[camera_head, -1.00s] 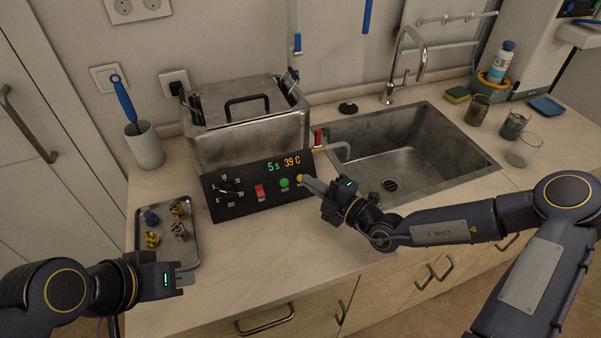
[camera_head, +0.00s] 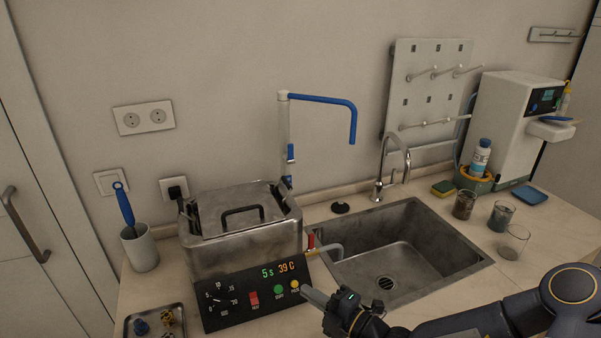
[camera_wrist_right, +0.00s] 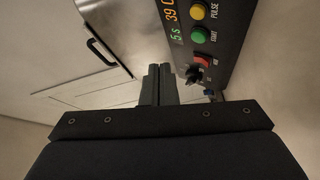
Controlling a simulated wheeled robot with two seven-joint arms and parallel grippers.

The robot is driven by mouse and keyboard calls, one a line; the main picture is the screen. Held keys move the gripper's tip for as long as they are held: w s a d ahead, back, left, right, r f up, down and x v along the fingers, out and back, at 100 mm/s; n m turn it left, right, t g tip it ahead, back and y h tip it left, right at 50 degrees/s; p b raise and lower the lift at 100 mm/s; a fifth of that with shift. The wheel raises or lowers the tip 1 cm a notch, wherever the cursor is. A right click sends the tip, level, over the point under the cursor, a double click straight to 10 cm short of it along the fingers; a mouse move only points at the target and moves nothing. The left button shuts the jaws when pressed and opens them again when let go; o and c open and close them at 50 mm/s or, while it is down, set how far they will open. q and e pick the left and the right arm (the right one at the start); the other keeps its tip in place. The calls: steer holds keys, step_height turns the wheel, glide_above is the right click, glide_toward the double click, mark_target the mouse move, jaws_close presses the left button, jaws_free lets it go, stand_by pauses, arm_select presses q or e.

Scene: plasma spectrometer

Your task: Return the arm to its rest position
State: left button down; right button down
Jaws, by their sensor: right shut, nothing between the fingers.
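My right gripper (camera_head: 318,298) is at the bottom centre of the head view, just right of the control panel's yellow PULSE button (camera_head: 295,286). Its fingers are shut together with nothing between them, as the right wrist view (camera_wrist_right: 158,84) also shows. The steel ultrasonic bath (camera_head: 245,245) stands left of the sink, with its lid on. Its black control panel (camera_head: 255,292) reads 5 s and 39 C, with a dial, a red switch and a green START button. Whether the fingers touch the panel cannot be told. My left gripper is out of view.
The sink (camera_head: 400,250) with its tap (camera_head: 391,165) lies right of the bath. Glass beakers (camera_head: 501,215) and a sponge (camera_head: 443,188) stand beyond it. A metal tray (camera_head: 180,312) with small parts is at lower left, near a brush cup (camera_head: 140,248). The air above the counter is open.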

steer(key=s+d+r+n+g, duration=0.1)
steer(key=s+r+n+g, duration=0.45)
steer(key=n, duration=0.75)
steer(key=s+d+r+n+g, duration=0.1)
steer(key=s+r+n+g, duration=0.2)
steer(key=s+n, duration=0.75)
steer(key=s+d+n+t+h, duration=0.1)
steer(key=s+d+n+h, duration=0.3)
steer(key=d+n, duration=0.4)
steer(key=s+d+n+t+h, duration=0.2)
steer(key=s+d+n+h, duration=0.3)
steer(key=n, duration=0.8)
steer(key=d+h, duration=0.1)
steer(key=d, duration=0.2)
steer(key=shift+d, duration=0.35)
